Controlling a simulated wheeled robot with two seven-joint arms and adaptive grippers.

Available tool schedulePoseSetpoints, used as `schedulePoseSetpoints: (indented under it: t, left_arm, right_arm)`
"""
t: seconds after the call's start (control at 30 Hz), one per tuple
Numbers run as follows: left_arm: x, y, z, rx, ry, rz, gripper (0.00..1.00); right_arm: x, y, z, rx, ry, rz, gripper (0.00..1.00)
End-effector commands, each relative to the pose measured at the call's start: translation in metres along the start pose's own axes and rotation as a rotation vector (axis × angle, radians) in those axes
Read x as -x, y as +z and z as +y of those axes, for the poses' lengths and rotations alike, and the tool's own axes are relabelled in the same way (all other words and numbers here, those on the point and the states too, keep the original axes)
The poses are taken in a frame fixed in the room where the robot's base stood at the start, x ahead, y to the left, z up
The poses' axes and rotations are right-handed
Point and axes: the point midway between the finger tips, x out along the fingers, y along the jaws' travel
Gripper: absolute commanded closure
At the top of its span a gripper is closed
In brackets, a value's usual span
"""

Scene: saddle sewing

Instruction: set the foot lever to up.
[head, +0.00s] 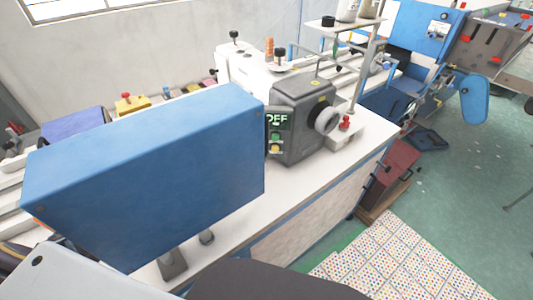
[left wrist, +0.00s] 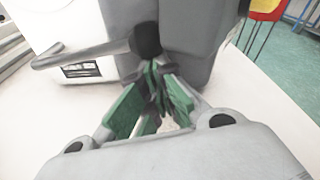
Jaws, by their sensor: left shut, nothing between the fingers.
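In the left wrist view, the foot lever is a grey bar (left wrist: 85,54) with a dark round knob (left wrist: 146,40) at its right end. It lies nearly level in that picture, in front of the machine's white and grey body (left wrist: 190,45). My left gripper (left wrist: 155,75) has green inner pads. Its fingertips are together and empty, just below the knob in the picture; I cannot tell whether they touch it. In the head view I cannot make out the lever or the left gripper clearly. My right gripper is not in view.
In the head view, a large blue box (head: 150,165) hides much of the white table (head: 345,165). A grey machine head (head: 300,110) has a handwheel (head: 327,120) and an OFF display (head: 277,119). A dotted mat (head: 400,262) lies on the green floor. The table is bare beside the gripper.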

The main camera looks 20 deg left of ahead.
Motion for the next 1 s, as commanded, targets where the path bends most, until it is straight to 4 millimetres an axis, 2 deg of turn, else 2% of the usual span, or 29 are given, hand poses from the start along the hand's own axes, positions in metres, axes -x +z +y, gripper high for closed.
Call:
schedulePoseSetpoints:
  t: [0.23,0.4,0.5,0.77,1.0]
  left_arm:
    - [0.0,0.002,-0.001,0.012,-0.002,-0.001,1.0]
    - [0.0,0.002,0.0,0.012,-0.002,-0.001,1.0]
    - [0.001,0.001,-0.001,0.012,-0.002,-0.001,1.0]
    - [0.007,0.001,0.0,0.013,-0.001,-0.001,1.0]
    - [0.022,0.0,0.0,0.012,-0.001,0.001,1.0]
  right_arm:
    - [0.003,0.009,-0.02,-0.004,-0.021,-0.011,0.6]
    - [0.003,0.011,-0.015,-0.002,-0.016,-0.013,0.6]
    - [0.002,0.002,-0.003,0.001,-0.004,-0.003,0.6]
    - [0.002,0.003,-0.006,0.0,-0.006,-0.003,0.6]
    - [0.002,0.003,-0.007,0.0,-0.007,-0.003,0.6]
